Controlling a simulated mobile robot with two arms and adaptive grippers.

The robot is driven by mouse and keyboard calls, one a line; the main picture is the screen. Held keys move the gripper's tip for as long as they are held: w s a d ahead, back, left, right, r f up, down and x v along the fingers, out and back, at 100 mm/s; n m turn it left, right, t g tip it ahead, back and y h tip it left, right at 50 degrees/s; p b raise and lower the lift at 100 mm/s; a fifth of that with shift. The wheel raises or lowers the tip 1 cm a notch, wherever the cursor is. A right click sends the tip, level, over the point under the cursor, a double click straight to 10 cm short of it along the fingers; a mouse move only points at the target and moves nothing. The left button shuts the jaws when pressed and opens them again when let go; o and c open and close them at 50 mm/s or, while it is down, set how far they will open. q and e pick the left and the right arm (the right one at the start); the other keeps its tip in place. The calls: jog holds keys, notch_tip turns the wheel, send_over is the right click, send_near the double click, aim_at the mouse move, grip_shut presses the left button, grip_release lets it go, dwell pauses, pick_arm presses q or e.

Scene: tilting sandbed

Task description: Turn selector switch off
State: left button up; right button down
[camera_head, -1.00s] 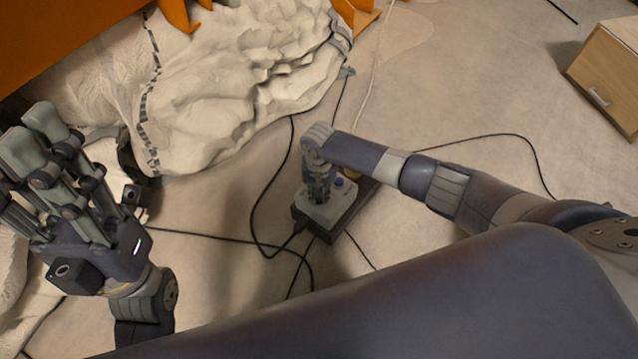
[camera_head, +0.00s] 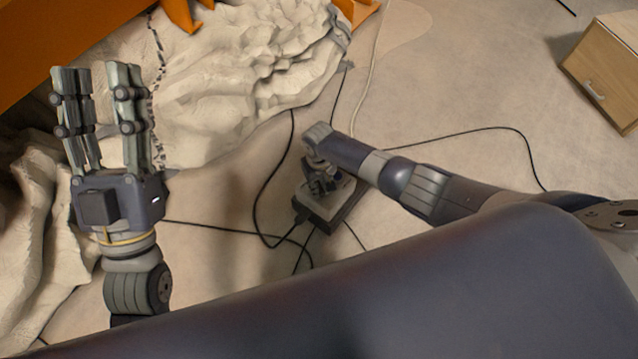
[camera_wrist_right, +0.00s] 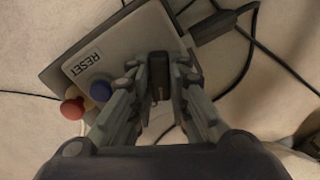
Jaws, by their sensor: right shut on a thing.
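A small grey control box (camera_head: 319,203) sits on the floor. In the right wrist view the box (camera_wrist_right: 122,45) shows a RESET label (camera_wrist_right: 82,65), a blue button (camera_wrist_right: 101,90) and a red button (camera_wrist_right: 72,108). The black selector switch (camera_wrist_right: 160,76) stands near the box's cable end. My right gripper (camera_wrist_right: 158,90) is over the box with its fingers on both sides of the switch, shut on it; it also shows in the head view (camera_head: 323,184). The switch's pointing direction is hard to tell. My left gripper (camera_head: 100,72) is open and empty, fingers raised, at the left.
Pale crumpled sandbed material (camera_head: 235,80) fills the upper left, beside an orange frame (camera_head: 60,40). Black cables (camera_head: 215,229) run across the floor around the box. A wooden cabinet (camera_head: 605,75) stands at the upper right.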

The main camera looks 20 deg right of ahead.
jog(key=n, duration=0.2)
jog(key=shift+n, duration=0.3)
pick_arm(q)
jog(key=shift+w+d+f+g+y+p, duration=0.1)
jog(key=shift+w+f+g+y+p, duration=0.25)
jog(key=shift+w+f+g, duration=0.95)
pick_arm(e)
jog(key=shift+n, duration=1.3)
pick_arm(q)
jog(key=shift+f, duration=0.25)
pick_arm(e)
jog(key=c, duration=1.5)
grip_release()
notch_tip(320, 180, up, 12)
jog(key=shift+a, duration=0.1)
